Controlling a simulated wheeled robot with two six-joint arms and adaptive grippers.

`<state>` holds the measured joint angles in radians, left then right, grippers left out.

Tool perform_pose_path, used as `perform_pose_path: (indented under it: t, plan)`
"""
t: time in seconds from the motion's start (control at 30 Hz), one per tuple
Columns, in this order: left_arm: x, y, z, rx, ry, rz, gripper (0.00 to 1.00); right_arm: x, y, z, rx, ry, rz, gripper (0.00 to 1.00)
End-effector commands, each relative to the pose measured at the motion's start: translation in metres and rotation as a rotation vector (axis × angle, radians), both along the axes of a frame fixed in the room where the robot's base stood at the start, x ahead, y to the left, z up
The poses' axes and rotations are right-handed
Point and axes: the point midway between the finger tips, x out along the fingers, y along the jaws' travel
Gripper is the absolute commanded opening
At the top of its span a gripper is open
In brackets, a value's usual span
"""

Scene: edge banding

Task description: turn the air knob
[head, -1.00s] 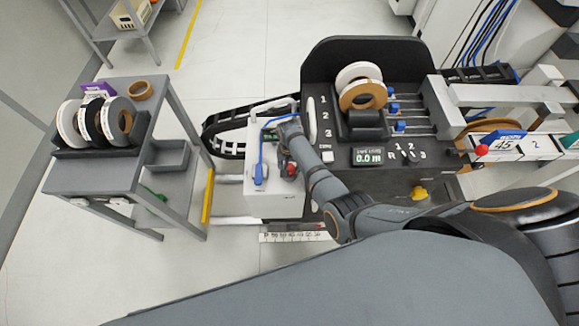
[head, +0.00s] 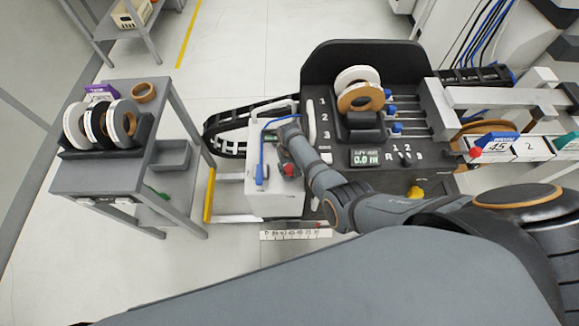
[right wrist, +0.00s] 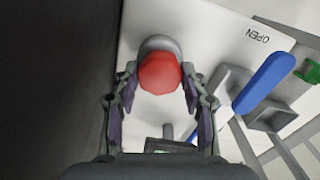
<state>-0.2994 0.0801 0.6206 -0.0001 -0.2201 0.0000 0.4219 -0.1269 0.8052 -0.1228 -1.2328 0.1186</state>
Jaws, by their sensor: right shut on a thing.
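The air knob, a red round cap on a grey base, sits on the white box (head: 258,200) in the head view, where its red top (head: 289,170) shows beside my wrist. In the right wrist view the red knob (right wrist: 160,73) is between the two fingers, with the pads on either side of it. My right gripper (right wrist: 160,90) is shut on it. In the head view the gripper (head: 285,160) is mostly covered by my own wrist. My left gripper is out of view.
A blue lever (head: 260,173) stands left of the knob, by the word OPEN in the wrist view. A cart with tape rolls (head: 102,122) stands left. A control panel with a display (head: 365,157) is right.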

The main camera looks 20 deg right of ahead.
Motion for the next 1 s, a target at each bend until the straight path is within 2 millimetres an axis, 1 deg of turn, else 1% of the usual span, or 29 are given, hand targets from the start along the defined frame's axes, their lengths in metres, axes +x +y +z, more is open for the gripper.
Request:
perform_pose_path:
  t: [0.4,0.43,0.57,0.6,0.87,1.0]
  plan:
    - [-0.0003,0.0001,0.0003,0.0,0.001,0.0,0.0,0.0005,-0.0003,0.0001,-0.001,-0.001,0.008,0.13]
    - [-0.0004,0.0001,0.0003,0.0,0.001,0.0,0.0,0.0005,-0.0003,0.0001,-0.001,-0.001,0.008,0.47]
    - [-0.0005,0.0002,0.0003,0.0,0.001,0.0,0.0,0.0004,-0.0002,0.0001,0.0,-0.001,0.008,0.64]
    - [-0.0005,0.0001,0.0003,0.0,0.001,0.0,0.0,0.0004,-0.0002,0.0001,0.0,-0.001,0.008,0.67]
    - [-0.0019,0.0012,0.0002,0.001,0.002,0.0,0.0,0.0003,0.0,0.0003,0.0,-0.001,0.007,0.67]
    - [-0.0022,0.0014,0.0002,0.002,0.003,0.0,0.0,0.0013,0.0004,0.0084,0.0,-0.003,0.007,0.67]
